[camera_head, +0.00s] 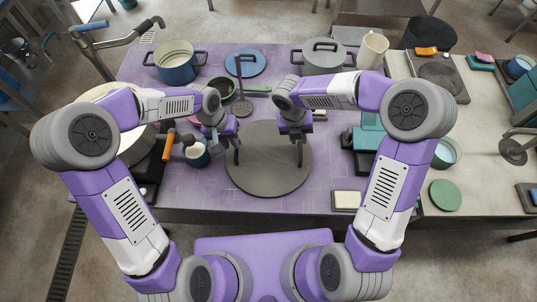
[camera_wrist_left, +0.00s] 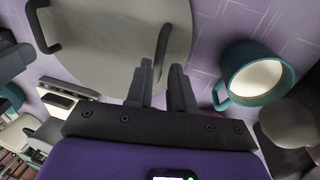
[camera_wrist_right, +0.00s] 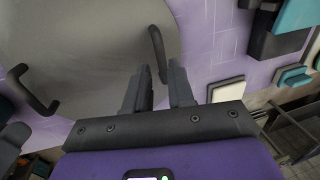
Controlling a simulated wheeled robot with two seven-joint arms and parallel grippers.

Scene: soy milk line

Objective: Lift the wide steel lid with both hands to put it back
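The wide steel lid (camera_head: 268,172) is a flat grey disc lying on the purple table in front of me. It has two dark upright handles, a left one (camera_head: 236,155) and a right one (camera_head: 299,155). My left gripper (camera_head: 229,137) is just above the left handle. In the left wrist view that handle (camera_wrist_left: 163,45) reaches the gap between the open fingertips (camera_wrist_left: 161,68). My right gripper (camera_head: 297,135) is at the right handle. In the right wrist view that handle (camera_wrist_right: 157,45) lies between the open fingertips (camera_wrist_right: 158,68). Neither gripper is visibly clamped.
A teal mug of white liquid (camera_head: 197,156) stands close left of the lid, beside my left gripper. A ladle (camera_head: 241,108) and pan lie behind the lid. A teal device (camera_head: 370,138) and white block (camera_head: 347,200) are to the right.

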